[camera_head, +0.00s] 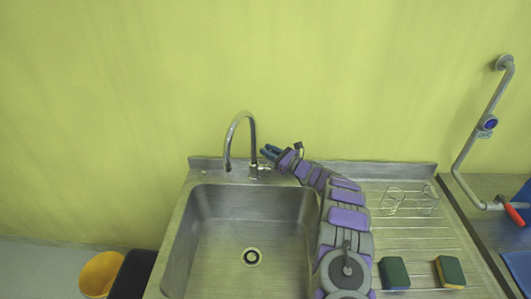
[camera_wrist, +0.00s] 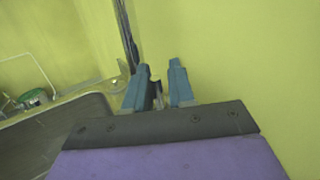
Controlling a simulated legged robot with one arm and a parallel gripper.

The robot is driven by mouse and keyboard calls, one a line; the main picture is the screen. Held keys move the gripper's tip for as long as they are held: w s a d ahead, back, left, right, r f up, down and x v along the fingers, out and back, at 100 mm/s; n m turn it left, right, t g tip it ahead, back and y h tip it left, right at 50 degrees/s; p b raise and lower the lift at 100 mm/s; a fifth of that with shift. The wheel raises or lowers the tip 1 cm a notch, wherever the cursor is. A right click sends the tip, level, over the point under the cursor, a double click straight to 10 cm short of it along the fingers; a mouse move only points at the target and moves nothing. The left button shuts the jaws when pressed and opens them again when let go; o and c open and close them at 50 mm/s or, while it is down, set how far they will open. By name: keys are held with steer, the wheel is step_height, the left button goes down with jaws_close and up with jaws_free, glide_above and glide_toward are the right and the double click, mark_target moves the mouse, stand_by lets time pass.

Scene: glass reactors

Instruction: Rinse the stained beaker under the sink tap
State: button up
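The steel sink (camera_head: 190,240) has a curved tap (camera_head: 229,150) at its back edge. My gripper (camera_head: 268,151) is beside the tap, just right of its base. In the wrist view my gripper (camera_wrist: 160,80) has its two blue fingers apart, with a small pale knob-like part (camera_wrist: 155,76) showing between them. I cannot tell whether the fingers touch it. Two clear glass vessels (camera_head: 392,200) (camera_head: 426,200), likely beakers, are on the ribbed drainboard (camera_head: 410,236), right of my arm. No stain can be made out on either.
Two green-and-yellow sponges (camera_head: 394,273) (camera_head: 450,271) lie on the front of the drainboard. A grey pipe with a red handle (camera_head: 514,214) stands at the right. A yellow bin (camera_head: 100,273) is at lower left. The wall is close behind the tap. The sink basin looks empty.

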steer(key=shift+a+f, duration=0.1)
steer(key=shift+a, duration=0.65)
steer(key=shift+d, duration=0.15)
steer(key=shift+s+d, duration=0.15)
steer(key=shift+d, duration=0.2)
steer(key=v, duration=0.6)
steer(key=shift+d+p, duration=0.3)
steer(key=shift+p, duration=0.15)
steer(key=shift+s, duration=0.1)
